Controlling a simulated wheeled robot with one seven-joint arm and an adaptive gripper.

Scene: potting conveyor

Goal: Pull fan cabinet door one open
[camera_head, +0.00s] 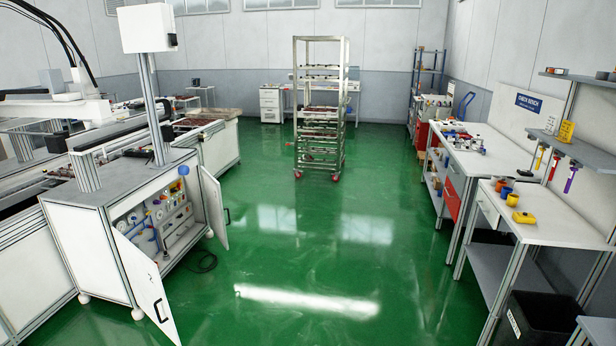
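A white cabinet (79,240) stands at the left beside the conveyor line. I see no label that marks it as the fan cabinet. Its near door (147,290) is swung out toward me and has a black handle. Its far door (213,206) also stands open, with a black handle near its free edge. Between the doors, gauges, blue tubes and fittings (158,222) show inside. I cannot tell which door is door one. My gripper is not in view.
The green floor (330,240) in the middle is clear. A wheeled metal rack (320,110) stands at the back. Workbenches (543,215) and a black bin (543,318) line the right side.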

